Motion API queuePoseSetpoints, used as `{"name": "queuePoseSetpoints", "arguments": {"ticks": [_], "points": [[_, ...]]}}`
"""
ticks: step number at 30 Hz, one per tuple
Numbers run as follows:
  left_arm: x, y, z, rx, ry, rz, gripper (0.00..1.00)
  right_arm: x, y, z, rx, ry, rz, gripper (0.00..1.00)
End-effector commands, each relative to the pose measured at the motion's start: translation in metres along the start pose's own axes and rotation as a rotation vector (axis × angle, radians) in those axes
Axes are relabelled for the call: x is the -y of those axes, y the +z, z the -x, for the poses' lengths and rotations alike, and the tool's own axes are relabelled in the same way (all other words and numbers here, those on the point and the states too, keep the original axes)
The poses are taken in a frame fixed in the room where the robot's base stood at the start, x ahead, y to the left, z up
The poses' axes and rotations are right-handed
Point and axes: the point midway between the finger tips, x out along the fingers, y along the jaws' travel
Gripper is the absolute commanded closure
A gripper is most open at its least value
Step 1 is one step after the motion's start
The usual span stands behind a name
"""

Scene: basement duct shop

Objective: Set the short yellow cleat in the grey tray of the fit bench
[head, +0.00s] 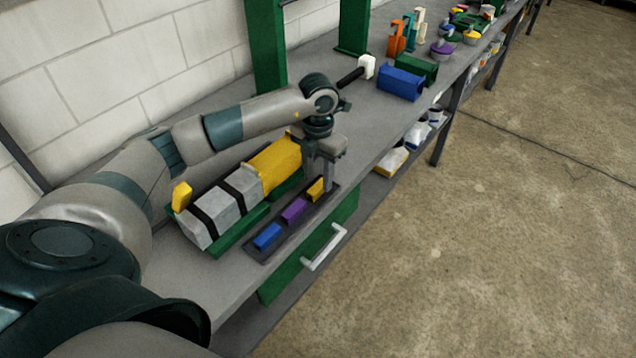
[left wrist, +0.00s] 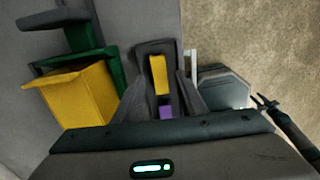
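The short yellow cleat (head: 316,189) is at the far end of the narrow dark grey tray (head: 268,251), in line with a purple cleat (head: 293,210) and a blue cleat (head: 267,236). My left gripper (head: 325,181) points down over that far end. In the left wrist view, the yellow cleat (left wrist: 158,76) lies within the tray's rim, between the two spread fingers (left wrist: 160,88), with a gap on each side. The purple cleat (left wrist: 166,106) shows below it. A small dark pronged part (left wrist: 264,103) at the right may be my right gripper; its fingers are unclear.
A grey and yellow duct (head: 235,200) lies in a green cradle beside the tray. Another yellow piece (head: 181,196) stands at its near end. A drawer handle (head: 324,248) sticks out below the tray. Blue (head: 400,84) and green blocks stand farther along the bench (head: 370,130).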

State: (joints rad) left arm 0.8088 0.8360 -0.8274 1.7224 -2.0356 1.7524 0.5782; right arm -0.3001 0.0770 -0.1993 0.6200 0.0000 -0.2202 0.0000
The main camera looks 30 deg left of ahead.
Motion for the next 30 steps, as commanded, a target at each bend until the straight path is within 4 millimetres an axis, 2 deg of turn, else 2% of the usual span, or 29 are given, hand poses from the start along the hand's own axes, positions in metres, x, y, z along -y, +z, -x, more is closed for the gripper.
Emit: {"name": "queuePoseSetpoints", "arguments": {"ticks": [6, 15, 21, 30], "points": [[-0.001, 0.001, 0.036, 0.005, 0.001, 0.0, 0.62, 0.0, 0.002, -0.02, 0.0, 0.0, 0.0, 0.69], [0.0, 0.001, 0.084, 0.003, 0.0, -0.001, 0.62, 0.0, 0.003, -0.035, 0.0, 0.001, 0.001, 0.69], [0.0, 0.0, 0.096, 0.0, 0.0, 0.0, 0.62, -0.003, 0.004, -0.038, 0.0, 0.003, 0.002, 0.69], [0.0, 0.0, 0.098, 0.0, 0.0, 0.0, 0.62, -0.004, 0.004, -0.037, 0.001, 0.004, 0.003, 0.69]]}}
